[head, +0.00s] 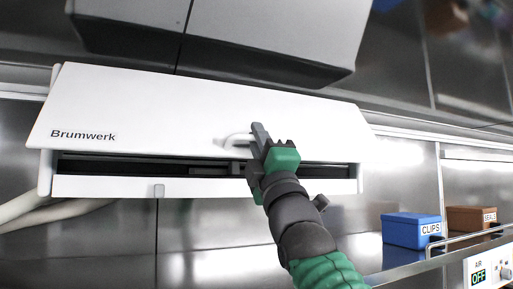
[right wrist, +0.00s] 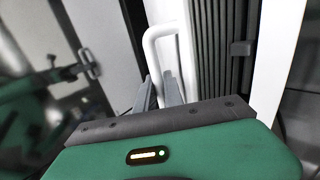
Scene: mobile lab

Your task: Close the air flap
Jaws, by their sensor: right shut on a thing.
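The air flap (head: 190,110) is the long white front panel marked "Brumwerk" on a wall unit. It is tilted outward, with a dark open slot (head: 120,165) showing under its lower edge. A white loop handle (head: 232,138) sticks out near its lower edge; it also shows in the right wrist view (right wrist: 148,42). My right gripper (head: 262,140) has come up from below and is shut on the handle. In the right wrist view its two fingers (right wrist: 159,92) close about the handle's lower end. My left gripper is not seen in the head view.
A grey cabinet (head: 220,35) hangs close above the flap. A blue "CLIPS" box (head: 405,231) and a brown "SEALS" box (head: 470,219) stand on a shelf at the right. An "AIR" panel (head: 478,277) reads OFF. A blurred green and dark shape (right wrist: 40,95) shows in the right wrist view.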

